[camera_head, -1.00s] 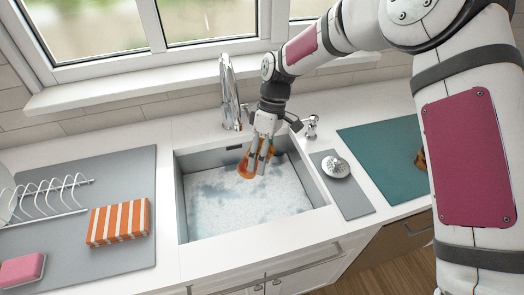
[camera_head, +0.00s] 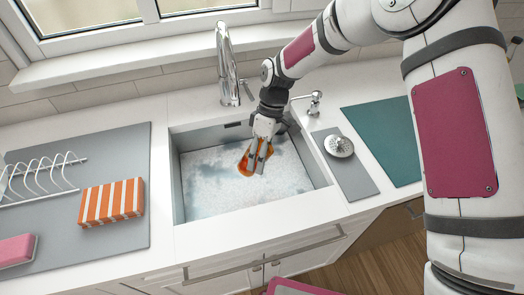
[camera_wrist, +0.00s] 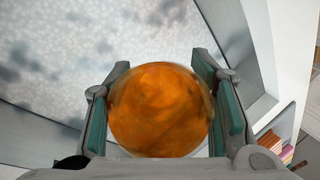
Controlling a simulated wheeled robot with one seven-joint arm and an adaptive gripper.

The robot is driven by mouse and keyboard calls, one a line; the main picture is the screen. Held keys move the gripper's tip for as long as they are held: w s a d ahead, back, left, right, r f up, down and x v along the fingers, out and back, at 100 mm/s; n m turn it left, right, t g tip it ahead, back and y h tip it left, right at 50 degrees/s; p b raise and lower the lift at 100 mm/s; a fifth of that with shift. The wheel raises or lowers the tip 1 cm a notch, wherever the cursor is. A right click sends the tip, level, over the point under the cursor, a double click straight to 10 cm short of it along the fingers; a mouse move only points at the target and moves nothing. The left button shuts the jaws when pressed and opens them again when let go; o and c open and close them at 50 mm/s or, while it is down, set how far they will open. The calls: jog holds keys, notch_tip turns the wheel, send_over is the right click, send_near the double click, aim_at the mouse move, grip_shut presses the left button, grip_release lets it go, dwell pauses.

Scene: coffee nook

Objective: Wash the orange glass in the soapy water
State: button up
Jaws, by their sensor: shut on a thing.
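The orange glass (camera_head: 244,163) is between the fingers of my gripper (camera_head: 257,163), over the sink. In the wrist view the glass (camera_wrist: 160,110) shows as a round amber shape with both finger pads against its sides, and my gripper (camera_wrist: 165,112) is shut on it. The soapy water (camera_head: 215,190) is a white foamy surface with bluish-grey patches in the sink (camera_head: 178,190). The glass is low, at or just above the foam; I cannot tell whether it touches the water. The fingers hide part of the glass.
A tall chrome faucet (camera_head: 228,65) stands behind the sink, with a soap dispenser (camera_head: 315,103) to its right. A teal mat (camera_head: 385,140) is clear.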

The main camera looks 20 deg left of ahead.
jog(key=shift+f+b, duration=2.25)
jog(key=shift+f, duration=3.3)
jog(key=shift+a, duration=0.1)
jog(key=shift+s+a+b, duration=0.15)
jog(key=shift+s+a, duration=0.4)
jog(key=shift+a, duration=0.25)
jog(key=shift+s+a+b, duration=0.15)
jog(key=shift+s+a, duration=0.35)
jog(key=shift+a, duration=0.3)
jog(key=shift+w+d+b, duration=0.2)
jog(key=shift+w+d, duration=0.35)
jog(key=shift+d, duration=0.3)
jog(key=shift+w+d+b, duration=0.15)
jog(key=shift+w+d, duration=0.35)
jog(key=shift+d, duration=0.35)
jog(key=shift+s+a+b, duration=0.15)
jog(key=shift+s+a, duration=0.4)
jog(key=shift+a, duration=0.3)
jog(key=shift+s+a+b, duration=0.15)
jog(key=shift+s+a, duration=0.35)
jog(key=shift+a, duration=0.35)
jog(key=shift+w+d, duration=0.55)
jog(key=shift+d, duration=0.3)
jog(key=shift+w+d, duration=0.5)
jog(key=shift+d, duration=0.35)
jog(key=shift+r+p, duration=0.9)
jog(key=shift+r, duration=3.1)
